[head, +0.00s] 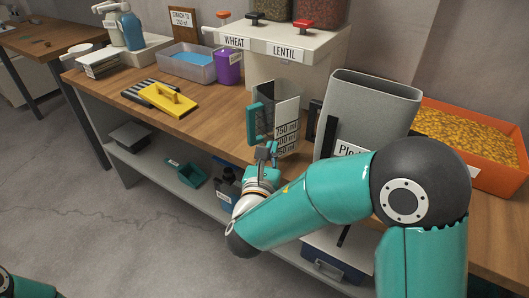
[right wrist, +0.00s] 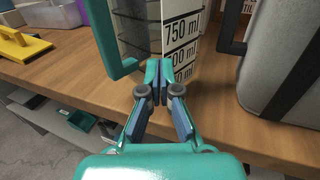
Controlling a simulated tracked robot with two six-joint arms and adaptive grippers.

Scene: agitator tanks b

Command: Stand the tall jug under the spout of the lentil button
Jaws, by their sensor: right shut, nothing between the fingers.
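The tall clear jug (head: 262,105) has a teal handle and a white scale with a 750 ml mark. It stands upright on the bench in front of the white dispenser (head: 345,42), and also shows in the right wrist view (right wrist: 137,28). The spout is hidden from me. My right gripper (head: 266,150) is shut and empty, low in front of the jug; its fingertips (right wrist: 158,70) overlap the scale. I cannot tell whether they touch. My left gripper is out of view.
A large grey container (head: 375,105) stands close right of the jug, with an orange bin (head: 505,170) beyond it. A yellow float (head: 168,98) lies left on the bench, near a purple cup (head: 228,68) and clear tub (head: 190,65). Bare wood lies between float and jug.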

